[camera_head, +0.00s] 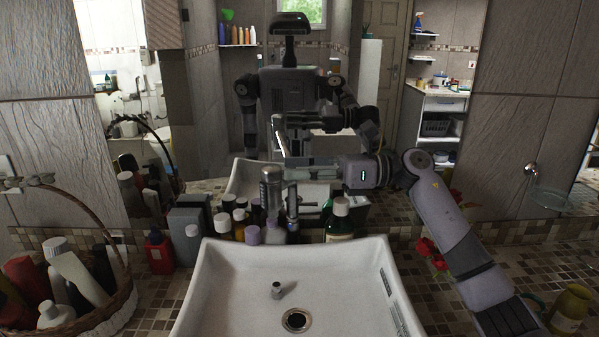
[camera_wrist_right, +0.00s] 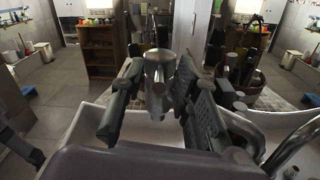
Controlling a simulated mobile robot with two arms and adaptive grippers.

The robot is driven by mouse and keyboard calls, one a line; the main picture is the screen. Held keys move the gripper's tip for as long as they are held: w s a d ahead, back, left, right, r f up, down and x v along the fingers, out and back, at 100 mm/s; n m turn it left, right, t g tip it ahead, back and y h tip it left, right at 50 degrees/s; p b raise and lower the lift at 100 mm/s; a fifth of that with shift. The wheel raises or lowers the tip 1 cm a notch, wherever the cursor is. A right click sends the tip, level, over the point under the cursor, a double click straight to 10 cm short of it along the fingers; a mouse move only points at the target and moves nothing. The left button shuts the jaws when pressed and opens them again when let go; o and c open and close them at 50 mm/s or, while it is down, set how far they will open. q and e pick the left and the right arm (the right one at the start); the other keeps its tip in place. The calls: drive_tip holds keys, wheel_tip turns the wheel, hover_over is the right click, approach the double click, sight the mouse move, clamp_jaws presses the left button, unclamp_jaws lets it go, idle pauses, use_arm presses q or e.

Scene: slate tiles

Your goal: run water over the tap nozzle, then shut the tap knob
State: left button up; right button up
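The metal tap (camera_head: 272,188) stands upright behind the white sink (camera_head: 225,268), with a thick cylindrical upper part. I cannot make out a separate knob clearly. A small metal tap nozzle (camera_head: 278,289) lies in the basin near the drain. No running water is visible. My right gripper (camera_head: 305,174) reaches in from the right at the tap's upper part. In the right wrist view, the fingers of my right gripper (camera_wrist_right: 161,92) are apart, with the metal tap (camera_wrist_right: 160,68) between or just beyond them; contact is unclear. My left gripper is not directly in view.
A mirror behind the sink reflects my body and the room. Several bottles (camera_head: 250,233) crowd behind the basin, with a dark green bottle (camera_head: 340,222) near the tap. A wicker basket (camera_head: 122,307) of toiletries stands left. Red flowers (camera_head: 428,247) and a yellowish jar (camera_head: 569,309) are right.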

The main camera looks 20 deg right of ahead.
drive_tip(key=shift+w+f, duration=0.1)
drive_tip(key=shift+w, duration=0.05)
drive_tip(key=v, duration=1.2)
idle(0.8)
